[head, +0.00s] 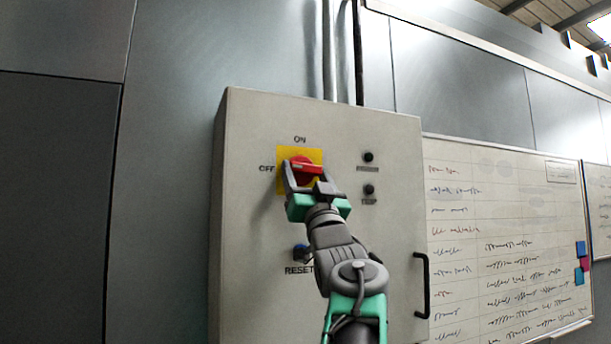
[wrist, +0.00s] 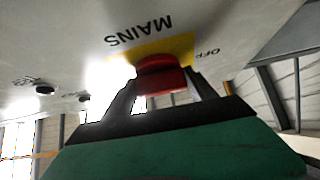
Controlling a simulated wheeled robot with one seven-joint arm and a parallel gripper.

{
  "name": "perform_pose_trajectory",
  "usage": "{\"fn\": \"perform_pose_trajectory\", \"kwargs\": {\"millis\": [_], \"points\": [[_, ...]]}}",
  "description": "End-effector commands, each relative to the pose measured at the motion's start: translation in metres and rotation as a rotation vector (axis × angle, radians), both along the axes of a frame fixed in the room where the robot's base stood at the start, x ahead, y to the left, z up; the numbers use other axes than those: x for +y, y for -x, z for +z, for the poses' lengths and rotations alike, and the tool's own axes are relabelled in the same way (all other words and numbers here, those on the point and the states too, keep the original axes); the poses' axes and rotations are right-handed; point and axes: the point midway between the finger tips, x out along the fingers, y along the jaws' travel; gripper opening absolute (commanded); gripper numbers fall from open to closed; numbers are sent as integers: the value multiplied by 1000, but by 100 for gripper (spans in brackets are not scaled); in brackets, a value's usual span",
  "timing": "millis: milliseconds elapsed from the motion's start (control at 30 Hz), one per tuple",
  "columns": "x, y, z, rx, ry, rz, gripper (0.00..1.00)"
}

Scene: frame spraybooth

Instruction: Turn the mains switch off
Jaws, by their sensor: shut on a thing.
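The mains switch (head: 305,167) is a red rotary knob on a yellow plate (head: 283,155), on the front of a grey cabinet. ON is printed above the plate and OFF to its left. The red handle looks turned roughly sideways, with a pale mark toward its right end; its exact setting is hard to tell. My gripper (head: 304,176) is shut on the knob, with a finger on either side. The wrist view shows the red knob (wrist: 160,76) between the two fingers, with the words MAINS and OFF upside down. The fingers hide part of the knob and plate.
A whiteboard (head: 500,240) hangs to the right.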

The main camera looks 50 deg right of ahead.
Motion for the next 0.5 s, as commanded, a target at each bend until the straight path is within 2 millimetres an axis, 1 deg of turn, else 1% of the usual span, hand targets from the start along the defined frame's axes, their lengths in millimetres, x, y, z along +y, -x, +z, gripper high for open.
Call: {"fn": "perform_pose_trajectory", "kwargs": {"millis": [133,400,433,500], "points": [[-1,2,-1,39,74,-3,25],[0,1,1,45,82,-1,25],[0,1,1,45,82,-1,67],[0,1,1,45,82,-1,73]]}}
